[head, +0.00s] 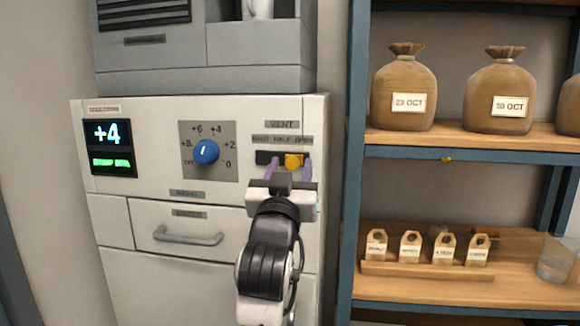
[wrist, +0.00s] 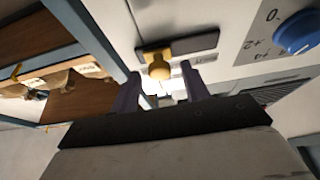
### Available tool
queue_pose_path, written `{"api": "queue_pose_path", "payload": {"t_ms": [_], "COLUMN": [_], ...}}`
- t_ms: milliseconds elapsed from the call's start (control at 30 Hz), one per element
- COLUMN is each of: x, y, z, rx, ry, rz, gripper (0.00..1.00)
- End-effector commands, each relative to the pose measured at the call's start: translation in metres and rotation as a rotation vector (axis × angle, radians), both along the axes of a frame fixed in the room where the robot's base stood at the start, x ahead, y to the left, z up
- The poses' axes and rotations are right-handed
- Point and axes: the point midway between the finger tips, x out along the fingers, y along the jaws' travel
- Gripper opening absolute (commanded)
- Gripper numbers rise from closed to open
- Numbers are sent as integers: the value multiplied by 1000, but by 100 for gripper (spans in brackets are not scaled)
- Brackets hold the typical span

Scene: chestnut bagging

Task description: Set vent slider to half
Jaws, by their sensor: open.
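The vent slider's yellow knob (head: 293,160) sits towards the right, "OPEN" end of its dark track (head: 263,157), under the "VENT" label on the white cabinet front. In the wrist view the knob (wrist: 158,68) stands near the left end of the track (wrist: 205,43). My gripper (head: 290,170) is in front of the slider, with one purple finger to each side of the knob. In the wrist view my gripper (wrist: 162,86) is open, and the knob shows between and beyond its fingertips. I cannot tell whether either finger touches it.
A blue dial (head: 206,151) and a display reading +4 (head: 108,134) are left of the slider. A drawer handle (head: 188,236) sticks out below. A blue-framed shelf (head: 352,170) with sacks (head: 403,90) and small tags (head: 410,246) stands close on the right.

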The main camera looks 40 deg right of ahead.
Motion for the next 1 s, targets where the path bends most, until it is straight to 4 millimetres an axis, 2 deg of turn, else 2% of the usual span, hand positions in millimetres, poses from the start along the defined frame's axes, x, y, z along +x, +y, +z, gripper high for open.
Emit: {"api": "queue_pose_path", "payload": {"t_ms": [200,533,767,1000], "x": [0,0,2,23], "y": [0,0,2,20], "z": [0,0,0,0], "rx": [0,0,0,1], "ry": [0,0,0,2], "rz": [0,0,1,3], "gripper": [45,2,0,0]}}
